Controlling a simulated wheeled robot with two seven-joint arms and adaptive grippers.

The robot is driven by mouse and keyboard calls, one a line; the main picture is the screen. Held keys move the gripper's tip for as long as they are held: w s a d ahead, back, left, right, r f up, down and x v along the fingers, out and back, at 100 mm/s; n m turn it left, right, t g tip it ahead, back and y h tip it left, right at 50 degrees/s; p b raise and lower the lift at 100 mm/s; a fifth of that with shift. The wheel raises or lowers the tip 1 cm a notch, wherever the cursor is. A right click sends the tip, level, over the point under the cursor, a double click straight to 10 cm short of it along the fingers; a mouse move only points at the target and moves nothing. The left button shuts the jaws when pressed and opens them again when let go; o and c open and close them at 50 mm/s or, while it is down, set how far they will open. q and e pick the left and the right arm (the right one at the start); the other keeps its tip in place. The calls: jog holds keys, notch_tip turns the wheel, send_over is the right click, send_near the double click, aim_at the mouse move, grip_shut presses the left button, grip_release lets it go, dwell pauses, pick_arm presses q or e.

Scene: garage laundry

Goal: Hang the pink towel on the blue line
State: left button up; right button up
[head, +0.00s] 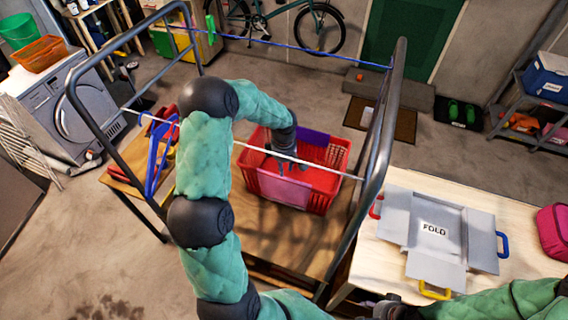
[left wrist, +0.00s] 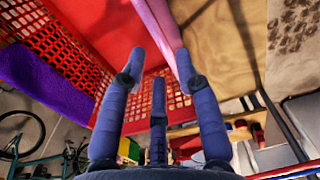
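The pink towel (head: 283,188) hangs over the near wall of a red basket (head: 325,180) on the wooden rack top. In the left wrist view the pink towel (left wrist: 158,28) is a band over the basket rim, between and behind my fingertips. My left gripper (head: 286,162) points down at the basket beside the towel; its fingers (left wrist: 160,62) are spread, with no grip visible.
A white line (head: 325,171) crosses the rack's near side, in front of the basket. A purple towel (head: 312,137) lies over the basket's far rim. A grey folding board (head: 437,232) lies on the right table.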

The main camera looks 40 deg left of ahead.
aim_at(284, 177)
pick_arm(q)
notch_tip(284, 177, down, 2)
jog(key=shift+f, duration=0.1)
notch_tip(284, 177, down, 6)
jog(key=b, duration=0.5)
jog(key=shift+w+a+f+b, duration=0.1)
jog(key=shift+b, duration=0.2)
jog(key=shift+s+r, duration=0.25)
jog(key=shift+r, duration=0.2)
jog(key=shift+w+f, duration=0.1)
jog(key=shift+w, duration=0.05)
grip_shut()
jog(key=shift+r+p, duration=2.15)
jog(key=shift+r, duration=2.4)
